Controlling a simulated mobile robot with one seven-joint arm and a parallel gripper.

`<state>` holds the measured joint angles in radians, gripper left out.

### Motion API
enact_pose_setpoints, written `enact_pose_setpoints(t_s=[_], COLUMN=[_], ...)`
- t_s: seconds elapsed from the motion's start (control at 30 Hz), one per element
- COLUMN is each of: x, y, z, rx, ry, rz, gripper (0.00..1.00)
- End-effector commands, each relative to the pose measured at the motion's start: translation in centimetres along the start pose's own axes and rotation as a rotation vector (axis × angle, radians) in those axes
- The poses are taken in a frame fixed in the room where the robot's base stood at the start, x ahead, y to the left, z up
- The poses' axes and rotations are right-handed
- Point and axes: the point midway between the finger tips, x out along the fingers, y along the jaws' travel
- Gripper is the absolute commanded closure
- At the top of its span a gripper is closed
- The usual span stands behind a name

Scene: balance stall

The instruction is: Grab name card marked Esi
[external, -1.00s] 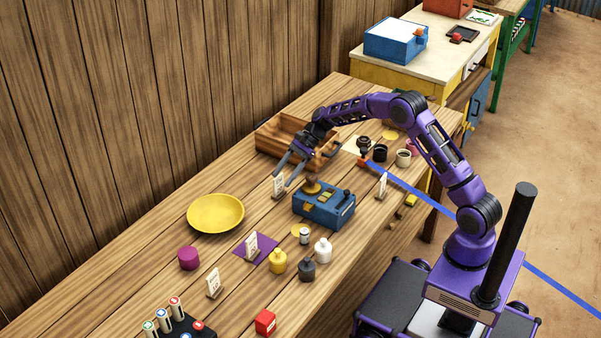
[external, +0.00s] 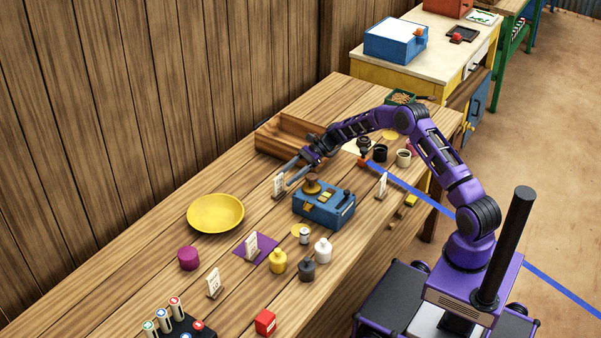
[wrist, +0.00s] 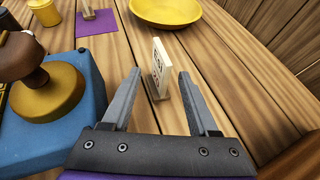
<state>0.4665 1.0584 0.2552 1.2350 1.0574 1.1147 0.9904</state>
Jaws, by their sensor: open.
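A small white name card (external: 279,184) stands upright in a wooden foot on the table, left of the blue box. In the wrist view the card (wrist: 160,62) is seen nearly edge-on, with dark print I cannot read. My gripper (external: 286,176) is open and low at this card. In the wrist view my gripper (wrist: 159,82) has one finger to each side of the card, which stands at or just beyond the fingertips. Other cards stand on the right (external: 382,185), on the purple mat (external: 252,246) and at the front left (external: 213,282). Their names are too small to read.
The blue box (external: 325,207) with a brown knob stands close to the right of my gripper. A wooden tray (external: 275,140) lies behind, a yellow bowl (external: 215,212) to the left. Small bottles (external: 322,250) stand in front. Bare planks lie between bowl and card.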

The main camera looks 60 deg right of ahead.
Motion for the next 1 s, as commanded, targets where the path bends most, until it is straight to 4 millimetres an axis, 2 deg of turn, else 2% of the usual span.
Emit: enact_pose_setpoints(t_s=[0.03,0.17,0.4,0.47,0.73,0.77,1.0], x=[1.1,2.8,3.0,3.0,3.0,3.0,3.0], y=[0.1,0.0,0.0,0.0,0.0,0.0,0.0], z=[-0.2,-0.1,-0.1,-0.1,-0.1,-0.1,-0.1], rx=[-0.001,-0.002,-0.001,-0.001,-0.001,-0.001,-0.001], ry=[-0.001,0.0,0.0,0.0,0.001,0.001,0.001], rz=[0.004,0.001,-0.001,-0.001,-0.001,-0.001,-0.001], gripper=[0.4,0.4,0.4,0.49,0.98,1.0,1.0])
